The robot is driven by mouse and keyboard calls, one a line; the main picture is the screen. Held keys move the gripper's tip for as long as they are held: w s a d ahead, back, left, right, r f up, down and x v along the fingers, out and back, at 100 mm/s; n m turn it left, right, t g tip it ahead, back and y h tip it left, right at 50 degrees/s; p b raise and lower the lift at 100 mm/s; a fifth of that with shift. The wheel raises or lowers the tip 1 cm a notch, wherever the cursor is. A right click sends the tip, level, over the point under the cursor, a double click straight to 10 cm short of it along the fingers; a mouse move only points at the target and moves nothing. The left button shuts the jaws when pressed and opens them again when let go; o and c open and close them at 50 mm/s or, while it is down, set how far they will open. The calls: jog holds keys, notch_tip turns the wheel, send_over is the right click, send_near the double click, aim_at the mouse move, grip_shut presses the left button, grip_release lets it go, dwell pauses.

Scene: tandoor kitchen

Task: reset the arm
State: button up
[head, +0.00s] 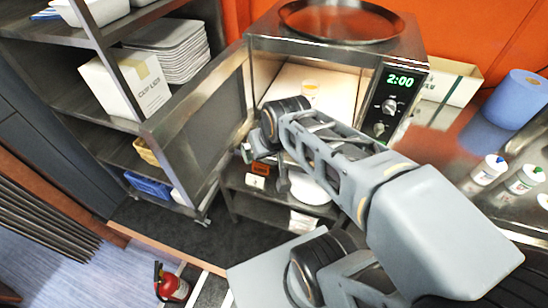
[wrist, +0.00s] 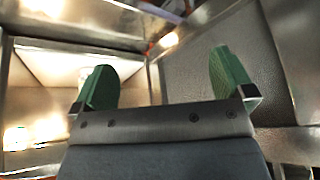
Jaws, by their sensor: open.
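My arm (head: 340,150) reaches toward the open microwave (head: 345,55), and its wrist end is in front of the opening, near the open door (head: 200,120). In the wrist view my gripper (wrist: 158,78) has its two green fingers wide apart with nothing between them. In the head view the fingers are mostly hidden by the wrist. The wrist view shows a bright, lit metal opening to the left and a dark grey panel to the right.
A small cup-like item (head: 311,89) stands inside the microwave. A round tray (head: 342,20) lies on top. A shelf rack with a white box (head: 128,85) and stacked trays (head: 172,50) is at left. Bottles (head: 487,170) and a blue roll (head: 516,99) stand on the right counter.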

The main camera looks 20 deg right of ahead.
jog(key=shift+s+f+g, duration=0.15)
jog(key=shift+s+g, duration=0.45)
jog(key=shift+s, duration=1.15)
jog(key=shift+c, duration=0.2)
